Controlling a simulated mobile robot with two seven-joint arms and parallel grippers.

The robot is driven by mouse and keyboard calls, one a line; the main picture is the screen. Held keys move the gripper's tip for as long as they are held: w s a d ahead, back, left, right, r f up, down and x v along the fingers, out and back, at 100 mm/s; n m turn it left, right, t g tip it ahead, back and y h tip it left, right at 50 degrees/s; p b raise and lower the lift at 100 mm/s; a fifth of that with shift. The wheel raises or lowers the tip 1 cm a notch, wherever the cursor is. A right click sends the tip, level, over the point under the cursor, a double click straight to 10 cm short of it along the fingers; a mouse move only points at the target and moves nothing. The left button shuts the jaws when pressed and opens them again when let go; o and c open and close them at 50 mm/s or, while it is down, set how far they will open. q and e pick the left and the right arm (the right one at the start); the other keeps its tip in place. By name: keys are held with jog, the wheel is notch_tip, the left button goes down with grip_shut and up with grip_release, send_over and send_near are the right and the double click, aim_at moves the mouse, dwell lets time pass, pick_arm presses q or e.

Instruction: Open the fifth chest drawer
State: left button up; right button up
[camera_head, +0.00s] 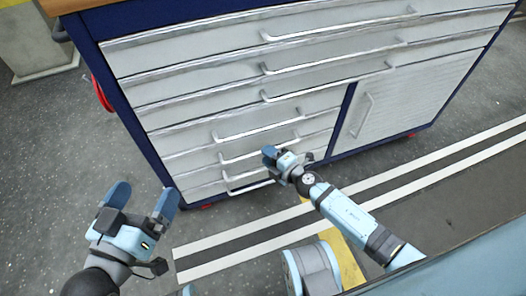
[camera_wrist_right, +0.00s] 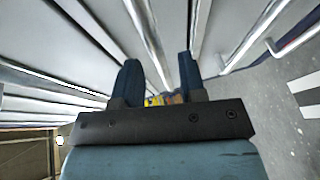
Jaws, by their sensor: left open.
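The grey chest with a blue frame has several drawers with white bar handles. The fifth drawer (camera_head: 196,160) is in the lower left stack, and its front looks shut. Its handle (camera_head: 243,156) runs toward my right gripper (camera_head: 277,153), which is at the handle's right end. In the right wrist view my right gripper (camera_wrist_right: 160,75) has its fingers apart, with a pale bar (camera_wrist_right: 150,45) running between them. I cannot tell whether the fingers touch it. My left gripper (camera_head: 143,195) is open and empty, away from the chest at the lower left.
The sixth drawer's handle (camera_head: 248,182) lies just below. A cabinet door (camera_head: 385,100) with its own handle is to the right of the stack. A red ring-shaped thing (camera_head: 102,93) hangs on the chest's left side. The floor before the chest has white stripes (camera_head: 240,240).

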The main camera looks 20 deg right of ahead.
jog(key=shift+x, duration=1.4)
grip_shut()
jog(key=shift+s+d, duration=0.1)
jog(key=shift+s, duration=0.05)
